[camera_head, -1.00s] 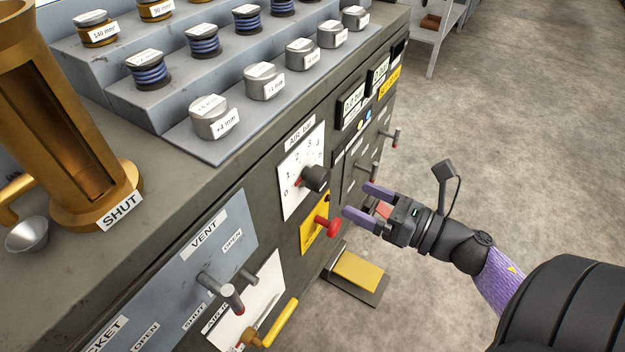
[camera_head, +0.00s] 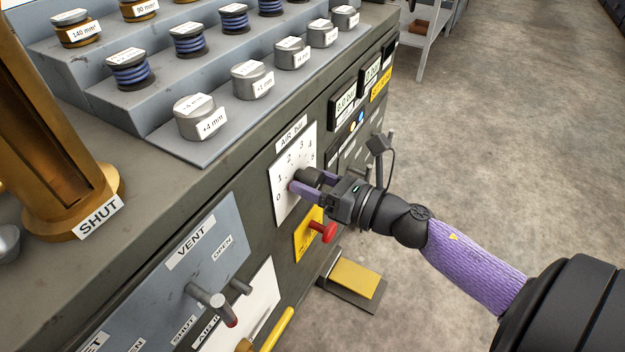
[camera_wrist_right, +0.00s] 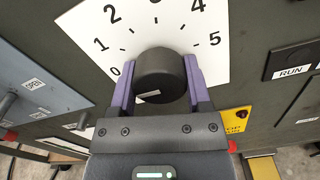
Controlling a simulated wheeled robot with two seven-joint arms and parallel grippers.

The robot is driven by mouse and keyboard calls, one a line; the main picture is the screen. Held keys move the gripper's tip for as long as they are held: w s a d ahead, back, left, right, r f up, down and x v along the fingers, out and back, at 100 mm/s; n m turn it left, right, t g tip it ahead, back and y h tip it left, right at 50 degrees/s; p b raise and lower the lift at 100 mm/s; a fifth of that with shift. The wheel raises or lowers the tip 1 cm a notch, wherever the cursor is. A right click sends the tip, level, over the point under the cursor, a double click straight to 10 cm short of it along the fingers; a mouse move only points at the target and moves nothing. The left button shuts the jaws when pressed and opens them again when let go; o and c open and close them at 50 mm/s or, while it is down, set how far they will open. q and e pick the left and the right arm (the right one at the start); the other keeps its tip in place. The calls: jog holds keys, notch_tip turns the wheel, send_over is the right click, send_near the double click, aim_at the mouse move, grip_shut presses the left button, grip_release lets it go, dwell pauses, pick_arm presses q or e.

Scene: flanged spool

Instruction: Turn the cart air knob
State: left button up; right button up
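The air knob (camera_head: 309,175) is a dark round knob on a white dial plate (camera_head: 284,207) marked AIR bar, with numbers from 0 to 5. A small red mark shows by the 0. My right gripper (camera_head: 316,184) is at the knob, one purple finger on each side of it. The right wrist view shows the knob (camera_wrist_right: 158,75) between the two fingers (camera_wrist_right: 160,82), with little or no gap; I cannot tell whether they press on it. My left gripper is not in view.
A red knob (camera_head: 324,231) on a yellow plate sits just below my right gripper. The VENT panel (camera_head: 215,250) with grey handles is to the left. Weights and spools stand on the stepped rack (camera_head: 160,125) above. A yellow pedal (camera_head: 354,279) is on the floor.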

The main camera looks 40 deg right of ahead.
jog(key=c, duration=0.4)
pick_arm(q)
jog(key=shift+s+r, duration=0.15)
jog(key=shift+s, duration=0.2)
